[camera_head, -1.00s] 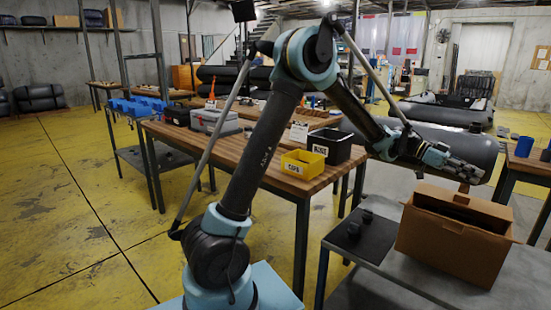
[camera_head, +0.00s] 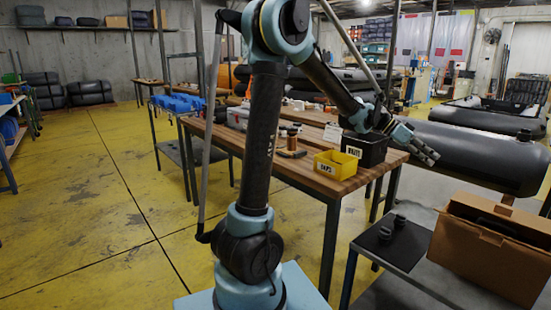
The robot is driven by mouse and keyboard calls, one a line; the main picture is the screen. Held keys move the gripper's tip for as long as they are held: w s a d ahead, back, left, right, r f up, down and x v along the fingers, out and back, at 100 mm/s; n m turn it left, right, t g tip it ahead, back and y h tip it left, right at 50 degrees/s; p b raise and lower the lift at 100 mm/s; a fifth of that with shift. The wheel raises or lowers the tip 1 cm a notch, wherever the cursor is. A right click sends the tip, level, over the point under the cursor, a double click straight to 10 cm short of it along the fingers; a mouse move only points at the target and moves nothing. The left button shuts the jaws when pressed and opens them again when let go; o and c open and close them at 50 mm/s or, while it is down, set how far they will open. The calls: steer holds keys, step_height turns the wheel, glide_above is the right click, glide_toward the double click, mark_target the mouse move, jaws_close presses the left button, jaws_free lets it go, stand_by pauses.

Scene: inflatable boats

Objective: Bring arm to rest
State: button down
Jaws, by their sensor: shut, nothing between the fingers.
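My arm stands in the middle of the view, its lower link upright and its upper link sloping down to the right. My gripper (camera_head: 428,153) is at the end of it, small in the picture, shut with nothing in it. It hangs in the air near the right end of the wooden table (camera_head: 345,187), to the right of the black bin (camera_head: 368,150) and apart from the cardboard box (camera_head: 486,240).
A yellow bin (camera_head: 336,168) and a spool (camera_head: 292,142) are on the wooden table. Black parts (camera_head: 392,226) lie on a dark mat on the grey table (camera_head: 405,262), beside the cardboard box. A black inflatable tube (camera_head: 480,155) lies behind. Yellow floor (camera_head: 90,215) at left is clear.

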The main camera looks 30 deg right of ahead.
steer(key=w+a+f+n+t, duration=0.2)
steer(key=w+a+n+t, duration=0.3)
steer(key=w+a, duration=0.8)
steer(key=w+a+f+n+t, duration=0.25)
steer(key=w+a+n, duration=0.5)
steer(key=a, duration=0.95)
steer(key=w+a+f+n+t+y, duration=0.1)
steer(key=w+a+f+n+t, duration=0.1)
steer(key=a, duration=0.7)
steer(key=w+a+f+n+t+y, duration=0.1)
steer(key=a+f+n, duration=0.2)
steer(key=a, duration=0.6)
steer(key=s+a+f+n+y, duration=0.2)
steer(key=s+a+f+n, duration=0.1)
steer(key=a, duration=0.6)
steer(key=s+a+f+n+t+y, duration=0.1)
steer(key=s+a+f+n+y, duration=0.1)
steer(key=a, duration=0.7)
step_height(320, 180, down, 3)
steer(key=s+n, duration=0.1)
steer(key=n, duration=0.1)
steer(key=shift+s+n+y, duration=0.25)
steer(key=shift+n+y, duration=0.1)
steer(key=shift+y, duration=0.05)
steer(key=shift+f+t, duration=0.1)
steer(key=shift+t, duration=0.15)
